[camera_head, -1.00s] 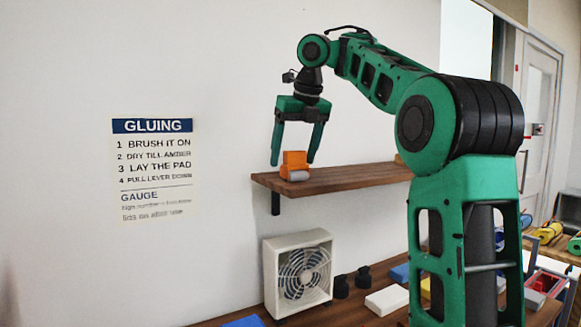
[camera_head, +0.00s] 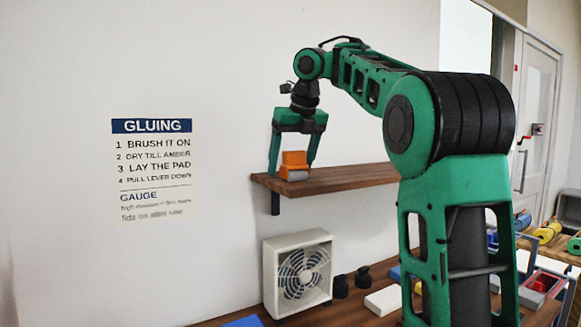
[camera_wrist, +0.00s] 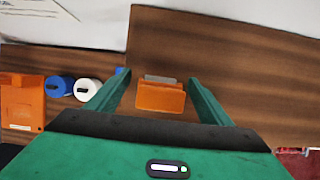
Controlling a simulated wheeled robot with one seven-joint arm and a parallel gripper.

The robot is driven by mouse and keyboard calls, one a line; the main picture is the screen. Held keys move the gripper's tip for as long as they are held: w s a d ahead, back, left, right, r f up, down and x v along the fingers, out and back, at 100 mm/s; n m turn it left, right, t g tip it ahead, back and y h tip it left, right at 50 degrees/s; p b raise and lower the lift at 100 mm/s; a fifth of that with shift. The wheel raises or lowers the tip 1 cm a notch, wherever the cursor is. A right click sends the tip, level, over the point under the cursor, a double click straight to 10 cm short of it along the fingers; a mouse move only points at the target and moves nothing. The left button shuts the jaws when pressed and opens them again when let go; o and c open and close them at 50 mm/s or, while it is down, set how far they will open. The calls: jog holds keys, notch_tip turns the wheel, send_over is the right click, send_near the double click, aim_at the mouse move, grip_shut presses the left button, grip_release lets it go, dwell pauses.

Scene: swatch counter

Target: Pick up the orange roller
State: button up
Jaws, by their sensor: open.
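The orange roller (camera_head: 294,160) sits near the left end of the wooden wall shelf (camera_head: 345,178). It has an orange block body and a grey part low at its front. My gripper (camera_head: 291,170) is open and points down, with one finger on each side of the roller. In the wrist view the roller (camera_wrist: 161,96) lies between the two green fingers (camera_wrist: 158,97), with a gap visible on both sides.
A white fan (camera_head: 298,273) stands on the counter below the shelf, beside dark weights (camera_head: 341,286) and a white block (camera_head: 386,300). The wall is behind the shelf. The shelf right of the roller is mostly clear.

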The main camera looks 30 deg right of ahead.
jog(key=shift+w+f, duration=0.1)
jog(key=shift+f, duration=0.1)
dwell(0.3)
jog(key=c, duration=1.3)
jog(key=shift+w+a+r, duration=0.1)
jog(key=shift+r, duration=0.4)
jog(key=shift+r, duration=4.5)
